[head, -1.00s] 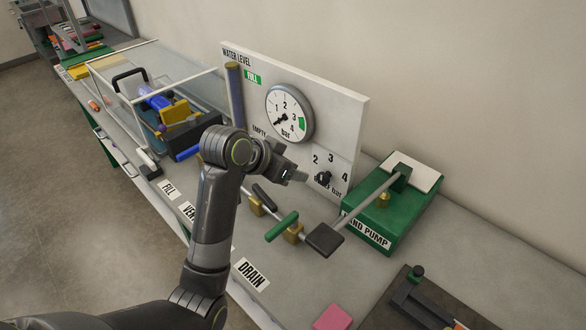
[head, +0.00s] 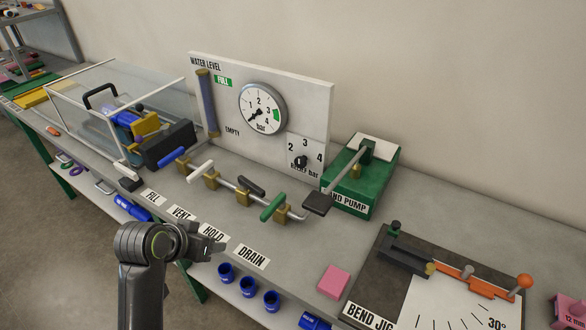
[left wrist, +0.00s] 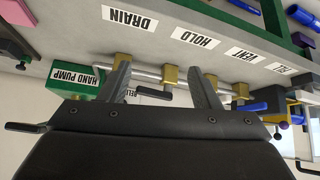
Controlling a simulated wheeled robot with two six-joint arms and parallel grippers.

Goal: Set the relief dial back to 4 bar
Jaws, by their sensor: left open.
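The relief dial (head: 301,161) is a small black knob on a white plate marked 2, 3 and 4, low on the right part of the upright panel (head: 225,140). Which number it points to is too small to tell. My left gripper (head: 218,246) is open and empty, over the bench front near the HOLD label, well apart from the dial and in front of it. In the left wrist view, which is upside down, its two spread fingers (left wrist: 162,80) show with the start of the relief lettering between them. The knob itself is not clear there. My right gripper is not in view.
A pipe with several valve handles (head: 251,187) runs in front of the panel. The green hand pump (head: 350,195) and its lever stand right of the dial. A pressure gauge (head: 262,108) sits above. Blue fittings (head: 247,287), a pink block (head: 334,281) and the bend jig (head: 380,290) lie nearer.

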